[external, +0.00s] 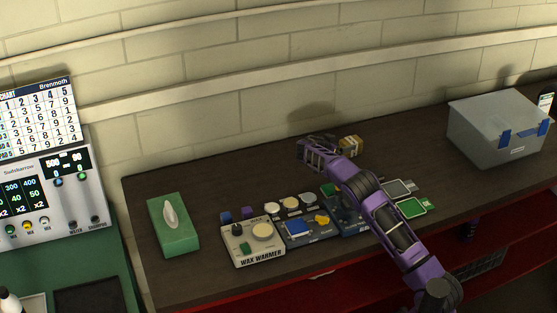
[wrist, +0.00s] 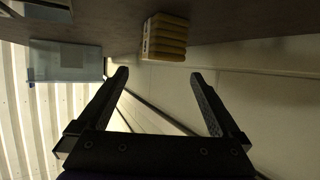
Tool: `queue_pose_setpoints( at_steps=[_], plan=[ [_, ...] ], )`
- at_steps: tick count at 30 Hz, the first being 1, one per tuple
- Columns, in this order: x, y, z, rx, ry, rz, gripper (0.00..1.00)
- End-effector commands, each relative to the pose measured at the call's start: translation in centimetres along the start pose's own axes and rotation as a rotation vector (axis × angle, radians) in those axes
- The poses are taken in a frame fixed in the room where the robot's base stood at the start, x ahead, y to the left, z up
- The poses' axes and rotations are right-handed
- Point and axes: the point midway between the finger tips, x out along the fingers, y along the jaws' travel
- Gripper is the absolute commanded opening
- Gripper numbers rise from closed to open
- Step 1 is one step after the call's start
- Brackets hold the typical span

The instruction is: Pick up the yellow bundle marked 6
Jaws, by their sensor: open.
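The yellow bundle (external: 350,146) sits on the dark counter near the wall, just right of my gripper in the external view. In the wrist view the yellow bundle (wrist: 165,38) shows as a ribbed yellow block with a pale band on its left side, at the top centre. I cannot read a 6 on it. My gripper (external: 308,152) is at the end of the purple arm, above the counter. In the wrist view my gripper (wrist: 158,75) is open and empty; its fingers are wide apart, and the bundle lies beyond the tips.
On the counter (external: 150,190) stand a green tissue box (external: 173,224), a wax warmer (external: 253,243), several small jars and flat coloured items. A grey lidded box (external: 500,125) with blue latches stands at the right. The counter around the bundle's right side is clear.

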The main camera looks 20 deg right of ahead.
Motion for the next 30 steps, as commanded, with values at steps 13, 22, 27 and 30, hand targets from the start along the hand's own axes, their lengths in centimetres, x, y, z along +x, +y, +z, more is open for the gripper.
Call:
queue_pose_setpoints(
  at_steps=[13,22,27,30],
  plan=[
    [5.6,0.0,0.0,-0.001,0.0,0.0,1.0],
    [5.8,0.0,0.0,-0.001,0.0,0.0,0.93],
    [5.8,0.0,0.0,-0.001,0.0,0.0,0.62],
    [5.8,0.0,0.1,-0.001,0.0,0.0,0.44]
  ],
)
